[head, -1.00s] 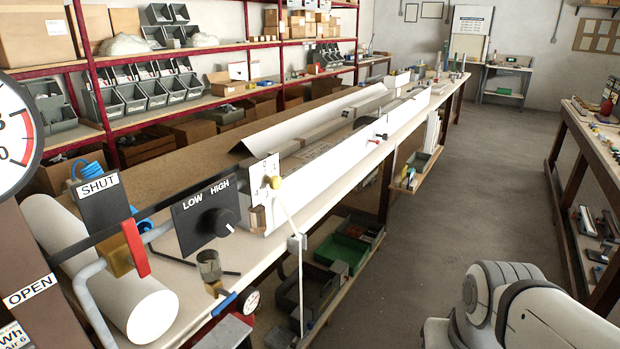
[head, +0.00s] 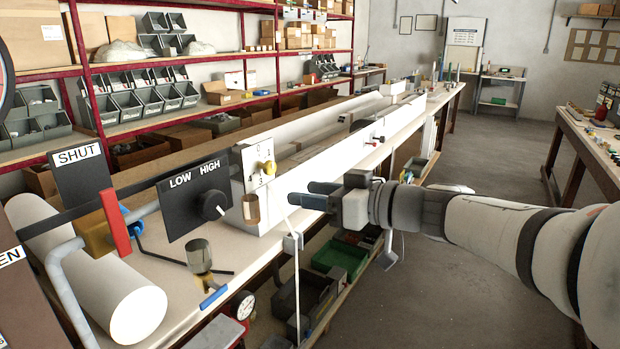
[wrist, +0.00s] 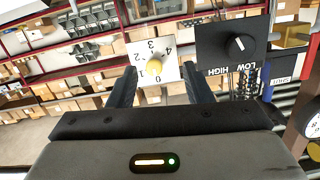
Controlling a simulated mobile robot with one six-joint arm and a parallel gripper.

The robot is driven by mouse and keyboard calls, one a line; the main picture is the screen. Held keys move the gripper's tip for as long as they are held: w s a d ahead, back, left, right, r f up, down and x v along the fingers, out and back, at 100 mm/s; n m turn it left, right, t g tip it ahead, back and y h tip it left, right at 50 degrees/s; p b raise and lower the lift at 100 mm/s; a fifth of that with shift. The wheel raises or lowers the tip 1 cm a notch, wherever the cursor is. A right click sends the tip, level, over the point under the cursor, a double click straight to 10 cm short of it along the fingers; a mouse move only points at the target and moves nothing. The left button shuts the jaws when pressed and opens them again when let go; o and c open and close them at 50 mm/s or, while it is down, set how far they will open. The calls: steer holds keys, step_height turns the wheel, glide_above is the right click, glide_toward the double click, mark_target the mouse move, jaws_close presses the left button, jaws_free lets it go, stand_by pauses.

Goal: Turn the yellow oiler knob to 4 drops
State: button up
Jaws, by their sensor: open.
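The yellow oiler knob (head: 269,167) sits on a white plate (head: 252,160) at the near end of the long white bench unit. In the wrist view the knob (wrist: 154,68) is on the white dial plate (wrist: 170,48), which appears upside down with digits 0, 1, 2, 3 and 4 around it. The knob's exact pointing is too small to tell. My gripper (head: 308,195) is open and empty, to the right of the knob and apart from it, fingers pointing left. In the wrist view the knob appears between the two fingers, beyond them.
A black LOW/HIGH panel (head: 197,195) with a black knob stands left of the white plate. A pale rod hangs below the yellow knob. The floor aisle is clear.

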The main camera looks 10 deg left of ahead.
mark_target(273, 168)
steer(key=shift+n+t+y, duration=0.4)
steer(key=shift+t+y, duration=0.1)
steer(key=shift+y, duration=0.1)
steer(key=w+a, duration=0.1)
steer(key=a, duration=0.1)
steer(key=w+a+r+p, duration=0.1)
steer(key=w+a, duration=0.1)
steer(key=a, duration=0.1)
steer(key=w+a+r+p, duration=0.1)
steer(key=a, duration=0.1)
steer(key=shift+w+a+r, duration=0.1)
steer(key=shift+w+a, duration=0.2)
steer(key=c, duration=1)
